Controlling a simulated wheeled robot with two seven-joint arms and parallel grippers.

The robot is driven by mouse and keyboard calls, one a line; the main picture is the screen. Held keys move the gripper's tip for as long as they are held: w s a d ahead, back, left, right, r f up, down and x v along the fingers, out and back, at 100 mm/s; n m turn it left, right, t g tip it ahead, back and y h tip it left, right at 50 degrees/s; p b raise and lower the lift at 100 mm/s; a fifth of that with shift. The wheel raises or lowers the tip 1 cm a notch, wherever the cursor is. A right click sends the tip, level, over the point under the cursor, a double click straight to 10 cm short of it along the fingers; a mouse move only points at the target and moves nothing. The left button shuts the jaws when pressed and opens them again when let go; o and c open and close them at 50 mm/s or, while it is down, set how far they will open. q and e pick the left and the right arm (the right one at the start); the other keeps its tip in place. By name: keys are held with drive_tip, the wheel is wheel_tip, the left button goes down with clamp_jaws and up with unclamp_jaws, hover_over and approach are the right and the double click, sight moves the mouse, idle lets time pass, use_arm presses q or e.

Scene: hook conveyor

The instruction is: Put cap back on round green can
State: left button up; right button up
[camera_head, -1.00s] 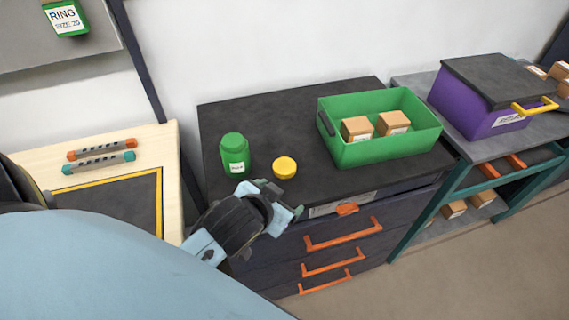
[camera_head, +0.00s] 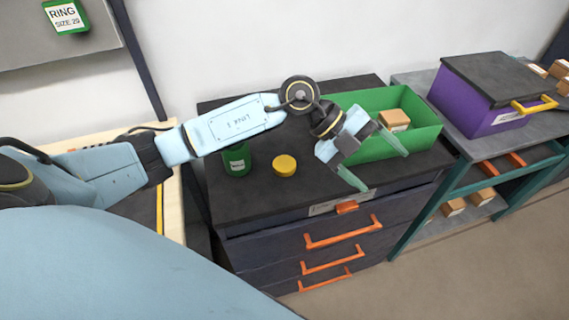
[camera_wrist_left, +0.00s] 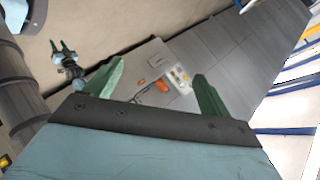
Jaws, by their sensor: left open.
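My left gripper (camera_head: 384,172) is open and empty, to the right of the cap and in front of the green crate. Its two green fingers also show in the wrist view (camera_wrist_left: 160,88), spread with nothing between them. A small gripper, apparently my right one (camera_wrist_left: 62,50), shows at the wrist view's upper left, fingers apart.
A green crate (camera_head: 437,138) with a cardboard box (camera_head: 394,119) stands at the cabinet's back right. A purple bin (camera_head: 466,98) with a dark lid is on the neighbouring table. Drawers with orange handles (camera_head: 343,233) are below. The cabinet's front strip is clear.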

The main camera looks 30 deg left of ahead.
use_arm(q)
drive_tip(key=w+a+f+n+y, duration=0.1)
drive_tip(key=w+a+f+y, duration=0.2)
drive_tip(key=a+y, duration=0.5)
drive_tip(key=r+n+g+y, duration=0.1)
drive_tip(key=n+y, duration=0.2)
drive_tip(key=y, duration=0.1)
hover_over(284, 163)
drive_tip(key=shift+w+d+r, duration=0.1)
drive_tip(key=shift+w+r, duration=0.1)
drive_tip(key=shift+w, duration=0.05)
wheel_tip(284, 163, down, 8)
drive_tip(key=shift+f, duration=0.15)
drive_tip(key=f, duration=0.2)
drive_tip(key=f+p, duration=0.1)
drive_tip(key=f, duration=0.1)
drive_tip(key=shift+s+f, duration=0.1)
drive_tip(key=shift+s, duration=0.15)
drive_tip(key=shift+f, duration=0.5)
